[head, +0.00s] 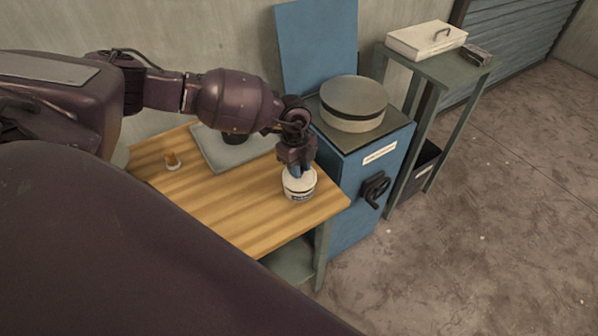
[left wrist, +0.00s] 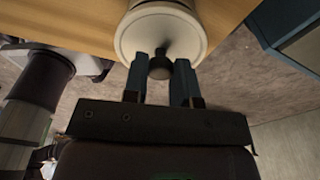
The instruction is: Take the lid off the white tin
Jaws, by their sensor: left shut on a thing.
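The white tin (head: 299,189) stands upright near the right front corner of the wooden table, with dark marking on its side. Its round pale lid (left wrist: 183,35) has a small dark knob (left wrist: 161,66) in the middle. My left gripper (head: 298,172) is above the tin, pointing down. In the left wrist view the blue fingers of my left gripper (left wrist: 162,70) are shut on the knob from both sides. The lid appears to sit on the tin; I cannot tell whether there is a gap. My right gripper is not in view.
Farther right, a green stand (head: 437,68) bears a white box (head: 426,39).

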